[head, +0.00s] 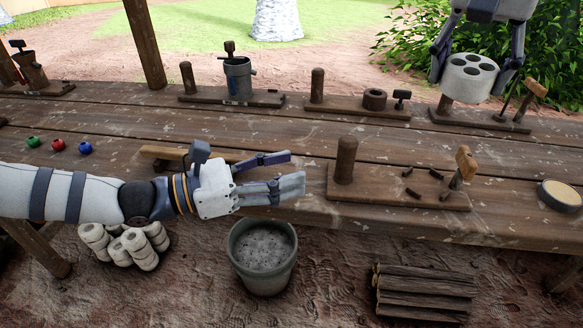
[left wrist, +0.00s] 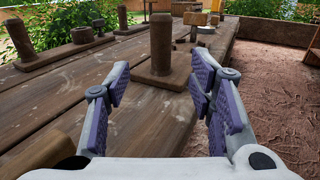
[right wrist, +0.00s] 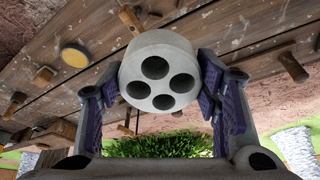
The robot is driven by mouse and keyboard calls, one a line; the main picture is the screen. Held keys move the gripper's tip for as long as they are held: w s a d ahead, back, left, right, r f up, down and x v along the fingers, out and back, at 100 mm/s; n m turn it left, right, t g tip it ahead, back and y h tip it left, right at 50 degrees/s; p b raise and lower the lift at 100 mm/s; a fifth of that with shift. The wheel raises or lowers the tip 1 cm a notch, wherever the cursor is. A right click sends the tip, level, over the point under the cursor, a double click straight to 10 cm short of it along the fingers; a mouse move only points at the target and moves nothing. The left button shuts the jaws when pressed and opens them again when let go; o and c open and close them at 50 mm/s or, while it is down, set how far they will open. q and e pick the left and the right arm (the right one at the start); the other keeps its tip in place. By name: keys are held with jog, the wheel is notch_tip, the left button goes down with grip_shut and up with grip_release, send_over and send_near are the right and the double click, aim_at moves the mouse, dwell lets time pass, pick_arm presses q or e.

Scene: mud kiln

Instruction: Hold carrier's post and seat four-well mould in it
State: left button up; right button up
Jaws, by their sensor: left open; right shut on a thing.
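The carrier (head: 392,190) is a dark wooden board at the table's front edge, right of centre. Its thick upright post (head: 345,162) stands at its left end. Short pegs and a wooden-headed piece are on its right part. My left gripper (head: 297,170) is open and empty, left of the post and apart from it. In the left wrist view the post (left wrist: 161,45) shows ahead between the fingers. My right gripper (head: 473,76) is shut on the grey four-well mould (head: 465,89), held above the table at the back right. In the right wrist view the mould (right wrist: 158,85) shows its wells.
Similar boards with posts stand along the back; one (head: 440,117) is just below the mould. A round tin (head: 562,195) lies right of the carrier. Small coloured balls (head: 58,145) lie at left. A bucket (head: 262,258) and logs (head: 425,292) are on the ground in front.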

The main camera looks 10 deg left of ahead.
aim_at(338, 161)
pick_arm(q)
jog(key=x, duration=1.2)
jog(key=shift+s, duration=0.1)
jog(key=shift+c, duration=0.3)
grip_shut()
pick_arm(e)
jog(key=shift+g+y, duration=0.6)
jog(key=shift+g, duration=0.3)
notch_tip(338, 161, down, 12)
jog(key=shift+w+f, duration=0.15)
jog(key=shift+f, duration=0.05)
